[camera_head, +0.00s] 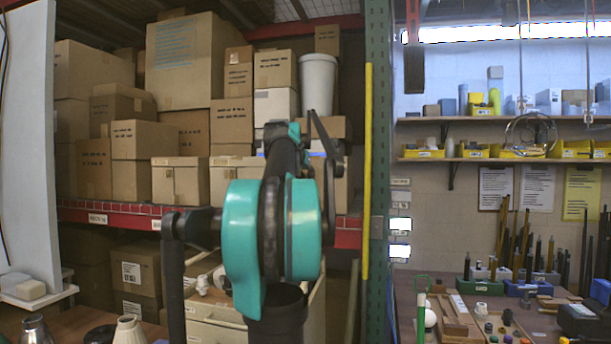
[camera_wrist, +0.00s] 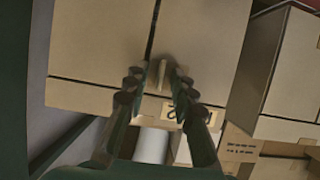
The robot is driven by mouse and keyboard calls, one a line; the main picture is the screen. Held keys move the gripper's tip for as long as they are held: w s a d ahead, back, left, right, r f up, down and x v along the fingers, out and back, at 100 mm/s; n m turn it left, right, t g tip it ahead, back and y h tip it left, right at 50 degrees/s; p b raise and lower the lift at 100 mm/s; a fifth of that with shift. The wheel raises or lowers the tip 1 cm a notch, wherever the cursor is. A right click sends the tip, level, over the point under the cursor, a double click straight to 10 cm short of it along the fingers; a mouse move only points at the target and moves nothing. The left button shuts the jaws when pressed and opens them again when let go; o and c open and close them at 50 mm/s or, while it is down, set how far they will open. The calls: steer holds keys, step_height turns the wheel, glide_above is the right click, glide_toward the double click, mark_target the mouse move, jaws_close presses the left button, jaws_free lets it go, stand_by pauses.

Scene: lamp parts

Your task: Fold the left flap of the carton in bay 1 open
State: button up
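A tan carton (camera_wrist: 95,35) fills the upper left and middle of the wrist view. A dark seam runs down its near face and another line crosses it. My gripper (camera_wrist: 165,72) is close in front of this carton, around the lower end of the seam. Its two dark fingers stand apart with a narrow gap. A small tan strip shows at the fingertips; I cannot tell whether they touch it. In the head view, closed cartons (camera_head: 180,182) stand on the red shelf. I cannot tell which is in bay 1. My arm hides part of that row, and my fingers are not clear there.
Another carton (camera_wrist: 295,62) stands close at the right in the wrist view. Stacked boxes (camera_head: 185,60) and a white bin (camera_head: 318,85) fill the shelf behind. A green rack post (camera_head: 378,150) and yellow strip (camera_head: 367,170) stand right of my arm.

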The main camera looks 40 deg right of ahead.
jaws_close()
